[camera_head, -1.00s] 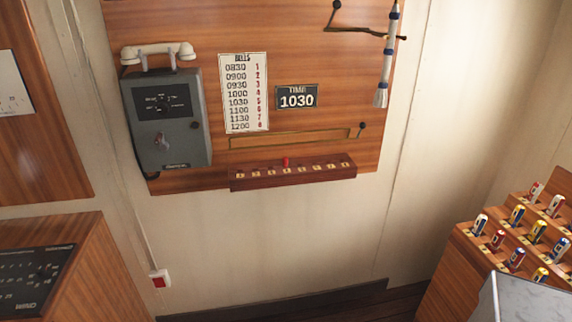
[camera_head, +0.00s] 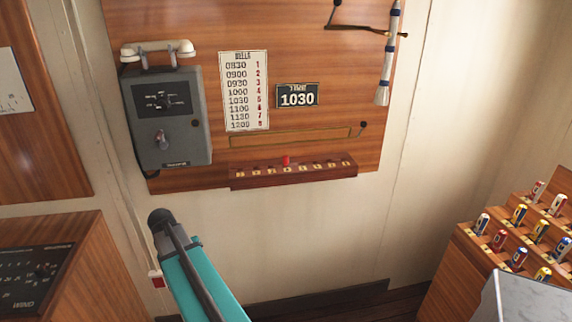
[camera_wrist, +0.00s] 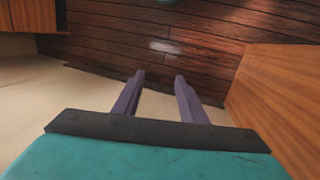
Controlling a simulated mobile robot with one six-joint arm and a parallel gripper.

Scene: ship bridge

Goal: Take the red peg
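The red peg (camera_head: 286,160) is small and stands upright in the dark wooden numbered strip (camera_head: 262,181) low on the wall board, near the strip's middle. In the wrist view my gripper (camera_wrist: 159,76) shows two purple fingers standing apart with nothing between them. It points over the wooden floor, and the peg is not in that view. In the head view a teal part of my arm rises from the bottom, below and left of the strip, apart from it. My fingers cannot be made out there.
A grey telephone box (camera_head: 183,135) hangs left of the strip. A bells chart (camera_head: 244,92), a time sign (camera_head: 297,95) and a white rope lanyard (camera_head: 389,60) are above. A wooden flag rack (camera_head: 462,262) stands right, a console (camera_head: 90,270) left. The wall below the strip is clear.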

